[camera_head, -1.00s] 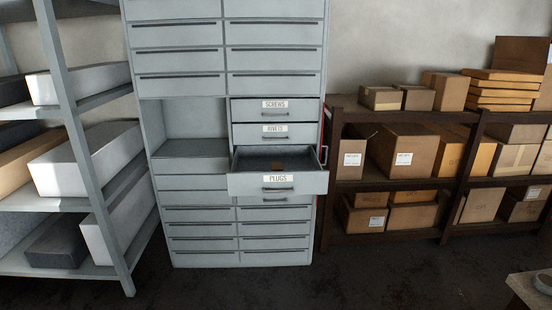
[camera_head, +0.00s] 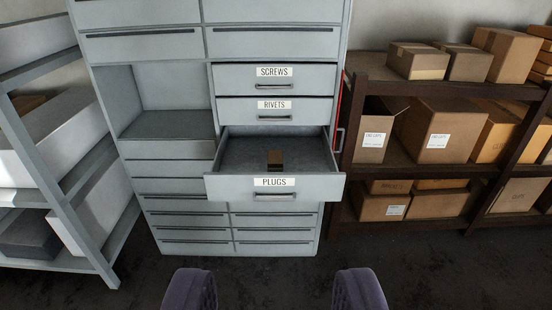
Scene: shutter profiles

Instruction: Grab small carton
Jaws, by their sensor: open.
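My gripper (camera_head: 274,285) shows at the bottom edge as two dark purple padded fingers set wide apart. It is open, with only dark floor seen between the fingers.
The grey cabinet (camera_head: 165,190) has shut drawers labelled SCREWS (camera_head: 274,78) and RIVETS (camera_head: 274,110) above the open one. A metal rack (camera_head: 60,190) stands left. A dark shelf (camera_head: 400,170) with several cardboard boxes stands right. The floor in front is clear.

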